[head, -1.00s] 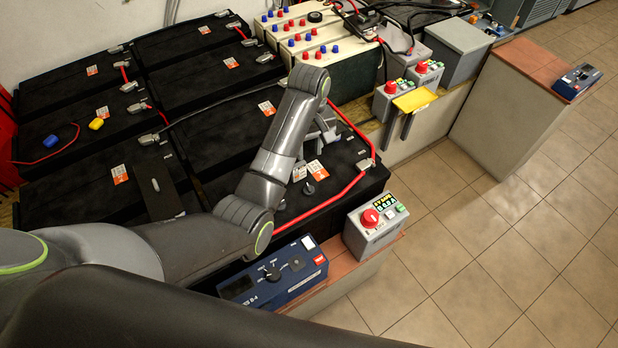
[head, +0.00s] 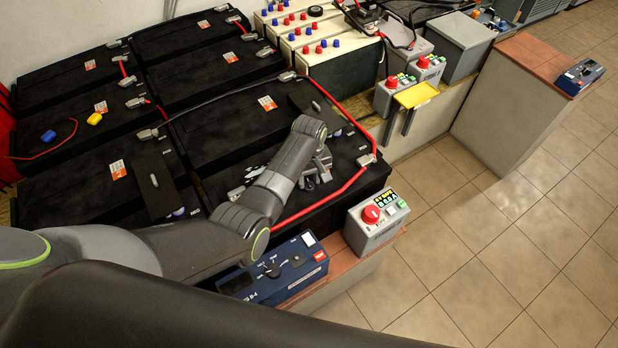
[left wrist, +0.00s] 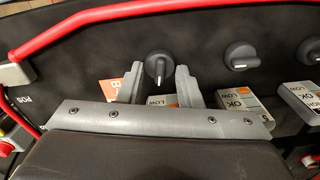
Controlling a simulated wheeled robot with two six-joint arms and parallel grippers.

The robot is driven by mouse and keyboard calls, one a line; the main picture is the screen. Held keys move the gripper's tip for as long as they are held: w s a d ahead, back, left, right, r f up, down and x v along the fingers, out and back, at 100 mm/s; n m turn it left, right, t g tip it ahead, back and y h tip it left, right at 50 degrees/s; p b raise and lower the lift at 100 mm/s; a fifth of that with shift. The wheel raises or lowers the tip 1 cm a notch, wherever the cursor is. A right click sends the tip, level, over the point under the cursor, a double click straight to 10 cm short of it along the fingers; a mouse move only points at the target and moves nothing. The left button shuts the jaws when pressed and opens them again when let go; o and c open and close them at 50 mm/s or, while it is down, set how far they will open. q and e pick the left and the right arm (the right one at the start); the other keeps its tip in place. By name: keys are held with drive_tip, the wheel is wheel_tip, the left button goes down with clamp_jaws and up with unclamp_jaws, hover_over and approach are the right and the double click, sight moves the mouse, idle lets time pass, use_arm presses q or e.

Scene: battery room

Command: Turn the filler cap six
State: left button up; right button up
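In the left wrist view a black filler cap (left wrist: 158,66) with a raised grip bar stands on the black battery top (left wrist: 205,30). My left gripper (left wrist: 158,78) is open, its two grey fingertips on either side of this cap with small gaps. Two more black caps, a middle one (left wrist: 241,56) and one at the right edge (left wrist: 311,50), sit farther right. I cannot read a number on any cap. In the head view my left gripper (head: 318,168) is low over the front right battery (head: 225,125) and hides the cap there. My right gripper is not in view.
A red cable (head: 325,200) loops along the battery's front edge; it also crosses the wrist view (left wrist: 110,14). Grey and white labelled blocks (left wrist: 237,103) lie close to the caps. A blue meter (head: 275,268) and a grey box with a red knob (head: 375,222) stand in front.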

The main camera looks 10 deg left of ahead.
use_arm(q)
drive_tip(key=c, duration=0.6)
clamp_jaws()
drive_tip(key=shift+r+m+p, duration=0.15)
drive_tip(key=shift+m+p, duration=0.6)
drive_tip(key=shift+m, duration=0.15)
drive_tip(key=m+p, duration=0.1)
drive_tip(key=m, duration=0.1)
drive_tip(key=shift+m, duration=0.3)
drive_tip(key=m+p, duration=0.2)
drive_tip(key=m, duration=0.3)
drive_tip(key=m+p, duration=0.1)
drive_tip(key=m, duration=0.5)
drive_tip(key=shift+p, duration=0.35)
